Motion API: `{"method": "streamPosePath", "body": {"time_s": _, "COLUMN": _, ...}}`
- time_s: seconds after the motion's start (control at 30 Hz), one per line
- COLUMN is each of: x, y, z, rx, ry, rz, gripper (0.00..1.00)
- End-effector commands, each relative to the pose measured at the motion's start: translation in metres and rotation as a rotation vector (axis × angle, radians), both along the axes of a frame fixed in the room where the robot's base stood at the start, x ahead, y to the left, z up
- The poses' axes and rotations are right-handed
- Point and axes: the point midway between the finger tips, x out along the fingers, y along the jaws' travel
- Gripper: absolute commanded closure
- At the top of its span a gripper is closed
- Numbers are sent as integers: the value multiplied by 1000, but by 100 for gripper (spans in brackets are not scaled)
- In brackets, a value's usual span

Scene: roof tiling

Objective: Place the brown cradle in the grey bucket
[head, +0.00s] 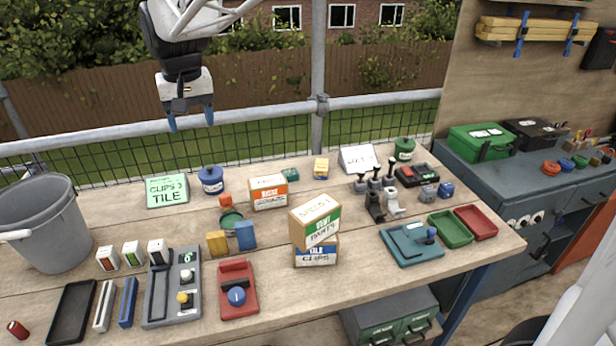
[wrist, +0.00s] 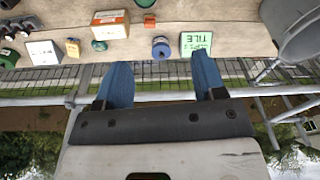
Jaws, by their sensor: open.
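The grey bucket (head: 42,225) stands upright at the left end of the bench, and its inside looks empty as far as I see. Part of it shows at the top right of the wrist view (wrist: 288,28). I cannot pick out a clearly brown cradle. A dark stand (head: 375,208) and a white stand (head: 394,207) are right of centre, and a red holder with a blue knob (head: 238,292) is at the front. My gripper (head: 190,121) is open and empty, raised above the back of the bench. Its blue fingers also show in the wrist view (wrist: 160,66).
Stacked cartons (head: 315,222) rise mid-bench. A grey control panel (head: 172,290), a black tray (head: 71,311) and several small boxes lie near the bucket. A teal holder (head: 410,246) and green and red trays are at right. A rail (head: 262,113) runs behind the bench.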

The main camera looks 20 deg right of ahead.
Motion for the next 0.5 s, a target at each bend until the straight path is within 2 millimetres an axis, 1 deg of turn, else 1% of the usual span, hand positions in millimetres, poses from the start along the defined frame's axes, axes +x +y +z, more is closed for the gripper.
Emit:
{"method": "streamPosePath", "body": {"time_s": 0.03, "x": -11, "y": -16, "z": 0, "rx": 1, "ry": -6, "rz": -11, "gripper": 36}}
{"method": "streamPosePath", "body": {"time_s": 0.1, "x": -25, "y": -34, "z": -1, "rx": 1, "ry": -10, "rz": -21, "gripper": 36}}
{"method": "streamPosePath", "body": {"time_s": 0.3, "x": -67, "y": -83, "z": -8, "rx": 1, "ry": -25, "rz": -51, "gripper": 36}}
{"method": "streamPosePath", "body": {"time_s": 0.5, "x": -112, "y": -126, "z": -18, "rx": 0, "ry": -42, "rz": -80, "gripper": 36}}
